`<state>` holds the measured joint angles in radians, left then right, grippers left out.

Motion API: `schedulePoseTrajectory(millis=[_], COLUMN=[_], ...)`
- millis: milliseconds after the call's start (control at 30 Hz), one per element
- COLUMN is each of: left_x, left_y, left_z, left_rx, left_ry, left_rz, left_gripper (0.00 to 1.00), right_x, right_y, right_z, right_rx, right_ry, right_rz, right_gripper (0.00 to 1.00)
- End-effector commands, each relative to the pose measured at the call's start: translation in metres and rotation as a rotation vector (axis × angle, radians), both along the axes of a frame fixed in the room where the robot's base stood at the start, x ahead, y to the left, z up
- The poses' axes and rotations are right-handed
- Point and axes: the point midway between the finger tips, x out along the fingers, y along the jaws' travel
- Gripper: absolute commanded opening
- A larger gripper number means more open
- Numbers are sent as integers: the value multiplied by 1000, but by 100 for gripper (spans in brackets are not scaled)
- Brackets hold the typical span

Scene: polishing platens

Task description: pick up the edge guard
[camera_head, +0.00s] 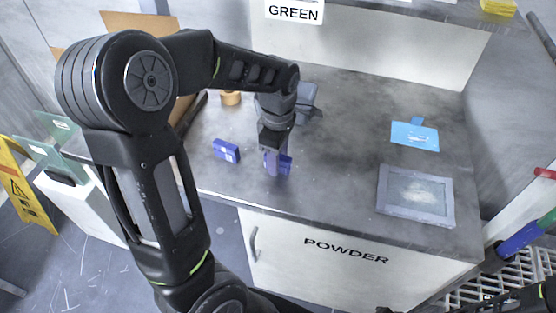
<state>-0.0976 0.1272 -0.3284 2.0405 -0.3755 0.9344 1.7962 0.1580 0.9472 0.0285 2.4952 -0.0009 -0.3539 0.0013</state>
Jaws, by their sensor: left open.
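My left arm comes in from the left and reaches down over the grey bench. My left gripper (275,163) is open, low over the bench near its front edge. A small blue-purple piece (285,163) shows at its fingertips, partly hidden by the fingers; I cannot tell whether they touch it. A similar blue piece with white marks (226,150) lies on the bench to the left, apart from the gripper. I cannot tell for sure which of the two is the edge guard.
The bench top (340,165) is clear right of the gripper. A light blue clipboard-like sheet (415,135) and a grey framed tray with pale powder (415,192) lie at right. An orange-tan round item (230,98) and a dark grey object (307,95) stand behind the gripper.

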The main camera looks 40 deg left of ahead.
Motion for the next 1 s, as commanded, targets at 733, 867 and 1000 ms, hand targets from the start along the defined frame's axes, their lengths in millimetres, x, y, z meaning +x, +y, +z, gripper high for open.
schedulePoseTrajectory(millis=[733,867,1000], left_x=[0,0,0], left_y=[0,0,0], left_z=[0,0,0], left_rx=[0,0,0], left_ry=[0,0,0], left_rz=[0,0,0], left_gripper=[0,0,0], right_x=[0,0,0], right_y=[0,0,0], right_z=[0,0,0], right_rx=[0,0,0], right_ry=[0,0,0], right_rz=[0,0,0], right_gripper=[36,36,36])
